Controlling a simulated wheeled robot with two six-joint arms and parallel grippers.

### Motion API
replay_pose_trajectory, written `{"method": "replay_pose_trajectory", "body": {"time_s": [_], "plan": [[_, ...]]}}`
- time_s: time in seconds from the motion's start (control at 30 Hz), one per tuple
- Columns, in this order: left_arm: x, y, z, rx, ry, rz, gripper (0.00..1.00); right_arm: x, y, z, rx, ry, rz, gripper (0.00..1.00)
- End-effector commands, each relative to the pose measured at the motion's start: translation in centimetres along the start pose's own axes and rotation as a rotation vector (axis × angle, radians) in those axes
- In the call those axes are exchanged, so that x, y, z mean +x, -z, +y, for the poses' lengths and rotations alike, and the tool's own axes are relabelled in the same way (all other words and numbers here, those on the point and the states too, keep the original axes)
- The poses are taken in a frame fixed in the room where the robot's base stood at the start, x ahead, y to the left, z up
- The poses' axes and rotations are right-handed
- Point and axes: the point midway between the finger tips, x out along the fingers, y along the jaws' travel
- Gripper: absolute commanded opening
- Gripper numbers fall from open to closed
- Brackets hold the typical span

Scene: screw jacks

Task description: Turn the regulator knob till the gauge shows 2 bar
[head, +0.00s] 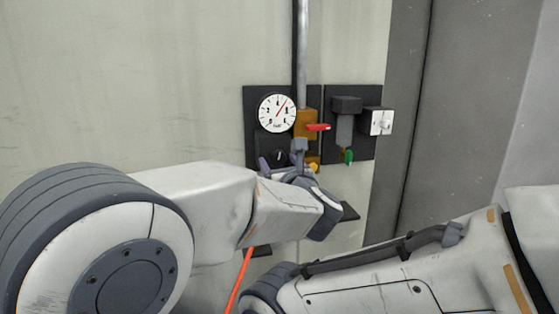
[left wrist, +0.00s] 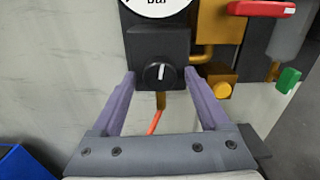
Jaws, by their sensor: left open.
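The round white gauge (head: 277,112) hangs on a dark panel in the head view. Its red needle points up and to the right; its numbers are too small to read surely. In the left wrist view only the gauge's bottom edge (left wrist: 157,6) shows. Below it is a black block with the round black regulator knob (left wrist: 158,73), whose white mark stands nearly upright. The knob also shows in the head view (head: 280,155). My left gripper (left wrist: 160,80) is open, its fingers on either side of the knob and apart from it. My right gripper is out of view.
A red-handled valve (head: 318,127) on a brass body is right of the gauge. Further right are a filter with a green tap (head: 348,156) and a white switch box (head: 381,122). An orange hose (head: 239,281) hangs below. A blue bin (left wrist: 22,163) is at lower left.

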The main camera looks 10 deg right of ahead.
Motion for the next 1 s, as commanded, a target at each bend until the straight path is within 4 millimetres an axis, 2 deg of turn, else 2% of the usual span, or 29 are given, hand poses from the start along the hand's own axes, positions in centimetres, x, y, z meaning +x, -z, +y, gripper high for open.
{"method": "replay_pose_trajectory", "body": {"time_s": [0.03,0.17,0.2,0.23,0.63,1.0], "plan": [[0.0,0.0,0.0,0.0,0.0,0.0,0.74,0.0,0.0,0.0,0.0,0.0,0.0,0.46],[0.0,0.0,0.0,0.0,0.0,0.0,0.25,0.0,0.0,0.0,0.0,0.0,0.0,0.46],[0.0,0.0,0.0,0.0,0.0,0.0,0.09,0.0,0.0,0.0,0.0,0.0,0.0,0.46],[0.0,0.0,-0.1,0.0,0.0,0.0,0.0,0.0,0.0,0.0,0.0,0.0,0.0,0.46],[-0.1,0.1,-0.1,0.066,0.001,-0.001,0.0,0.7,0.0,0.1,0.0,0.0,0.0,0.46],[-0.1,0.2,0.0,0.354,0.002,0.0,0.0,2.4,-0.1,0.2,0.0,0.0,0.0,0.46]]}}
